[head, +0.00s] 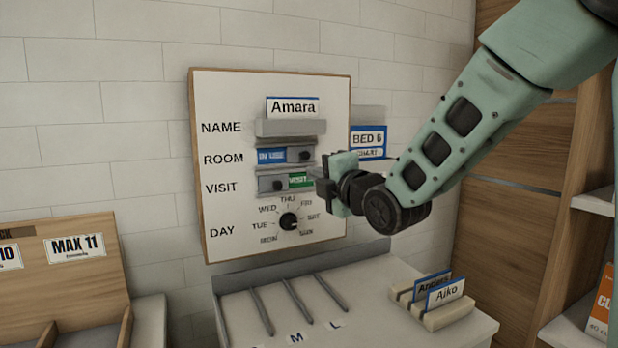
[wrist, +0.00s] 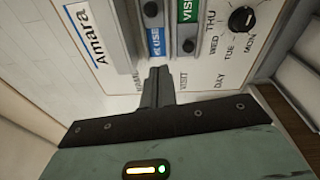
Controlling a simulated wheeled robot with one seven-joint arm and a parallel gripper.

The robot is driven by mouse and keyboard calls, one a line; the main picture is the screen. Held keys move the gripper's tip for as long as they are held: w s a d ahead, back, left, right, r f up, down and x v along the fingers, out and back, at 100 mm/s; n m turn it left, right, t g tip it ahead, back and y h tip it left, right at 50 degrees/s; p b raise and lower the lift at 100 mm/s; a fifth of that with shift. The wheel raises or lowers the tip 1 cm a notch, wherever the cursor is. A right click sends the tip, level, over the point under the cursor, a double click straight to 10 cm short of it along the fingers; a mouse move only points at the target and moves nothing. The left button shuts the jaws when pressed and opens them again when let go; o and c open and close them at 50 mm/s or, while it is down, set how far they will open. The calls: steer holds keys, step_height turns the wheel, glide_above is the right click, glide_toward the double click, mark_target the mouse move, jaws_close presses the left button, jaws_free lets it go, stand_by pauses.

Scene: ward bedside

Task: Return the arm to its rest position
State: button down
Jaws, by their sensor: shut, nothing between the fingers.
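My gripper (head: 322,185) is in front of the right half of the wall board (head: 225,100), close to the visit slider. In the wrist view its fingers (wrist: 157,85) are together with nothing between them. My arm reaches in from the upper right of the head view. The board carries an "Amara" name card (head: 293,107) in its top holder. The room slider (head: 285,156) shows a blue "IN USE" label. The visit slider (head: 300,180) shows a green "VISIT" label, its right end hidden by my gripper. The day dial (head: 289,221) is below. I cannot tell whether the fingertips touch the board.
A blue "BED 6" sign (head: 368,140) is partly behind my arm. A counter (head: 385,285) below has slots and a holder (head: 448,313) with "Anders" and "Aiko" cards. A wooden bin (head: 80,260) is at left, a wooden shelf unit (head: 560,150) at right. The wall at upper left is clear.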

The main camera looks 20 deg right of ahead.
steer(key=shift+s, duration=0.1)
stand_by(0.5)
steer(key=s+a+f+m+g+y, duration=0.1)
steer(key=s+a+f+m+g, duration=0.6)
steer(key=s+a+f+g, duration=0.4)
steer(key=s+a+f+m+g+h, duration=0.1)
steer(key=s+f, duration=0.4)
steer(key=s, duration=0.6)
steer(key=s+a+f+m+g+h, duration=0.2)
steer(key=s+f+m+g, duration=0.3)
steer(key=s, duration=0.6)
steer(key=shift+s+a+m+g, duration=0.15)
steer(key=shift+a+m+g, duration=0.15)
steer(key=shift+a+g, duration=0.25)
steer(key=shift+f, duration=0.1)
